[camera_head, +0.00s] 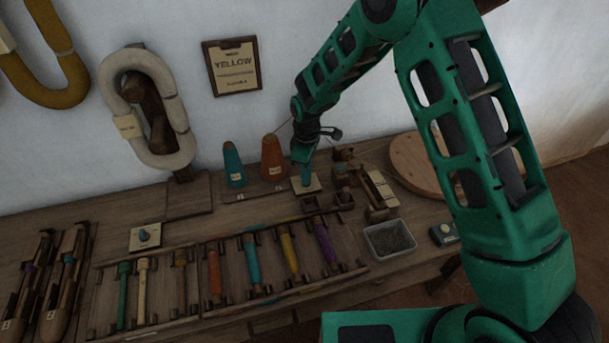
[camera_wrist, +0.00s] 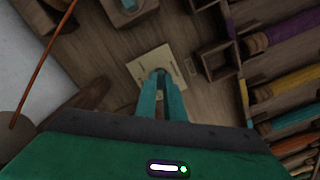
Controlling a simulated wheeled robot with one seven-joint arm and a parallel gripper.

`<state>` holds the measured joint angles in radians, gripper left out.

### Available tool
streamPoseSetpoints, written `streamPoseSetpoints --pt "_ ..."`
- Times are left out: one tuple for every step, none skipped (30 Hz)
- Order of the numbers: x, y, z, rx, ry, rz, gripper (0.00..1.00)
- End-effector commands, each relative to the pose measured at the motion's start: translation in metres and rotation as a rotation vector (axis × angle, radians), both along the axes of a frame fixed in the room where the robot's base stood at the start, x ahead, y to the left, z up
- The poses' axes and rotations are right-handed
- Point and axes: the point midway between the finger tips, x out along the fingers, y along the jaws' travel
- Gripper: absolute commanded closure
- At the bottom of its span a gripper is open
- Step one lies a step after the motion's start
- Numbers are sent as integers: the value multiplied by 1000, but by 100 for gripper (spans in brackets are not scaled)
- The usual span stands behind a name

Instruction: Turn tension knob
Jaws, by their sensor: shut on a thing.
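My gripper (camera_head: 304,176) points down at a cream plate (camera_head: 311,187) on the wooden bench, just right of the orange cone. In the wrist view its green fingers (camera_wrist: 161,76) are close together over the middle of the same plate (camera_wrist: 143,66). They are shut on the small tension knob there. The fingers hide nearly all of the knob, so its pointing direction cannot be told. Marks on the plate are too small to read. A second cream plate with a grey-blue knob (camera_head: 144,235) sits at the bench's left, away from my gripper.
Teal (camera_head: 232,165) and orange (camera_head: 272,160) cones stand left of my gripper. A wooden winder (camera_head: 350,170) is close on the right. A rack of coloured bobbins (camera_head: 251,262) lies in front. A metal tray (camera_head: 389,239) is at front right. A thread (camera_wrist: 42,68) runs near the wrist.

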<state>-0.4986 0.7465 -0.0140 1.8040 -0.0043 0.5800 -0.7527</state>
Motion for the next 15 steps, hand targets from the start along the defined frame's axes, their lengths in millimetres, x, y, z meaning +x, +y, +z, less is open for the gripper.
streamPoseSetpoints --pt "0 2 1 3 -1 24 100" --pt "0 2 1 3 -1 35 100" --pt "0 2 1 3 -1 49 100" --pt "0 2 1 3 -1 58 100" --pt "0 2 1 2 -1 66 100" --pt "0 2 1 2 -1 76 100" --pt "0 2 1 2 -1 82 100" --pt "0 2 1 3 -1 87 100" --pt "0 2 1 2 -1 92 100" --pt "0 2 1 3 -1 96 100" --pt "0 2 1 3 -1 98 100" --pt "0 2 1 3 -1 101 100" --pt "0 2 1 3 -1 102 100" --pt "0 2 1 3 -1 103 100" --pt "0 2 1 3 -1 104 100"
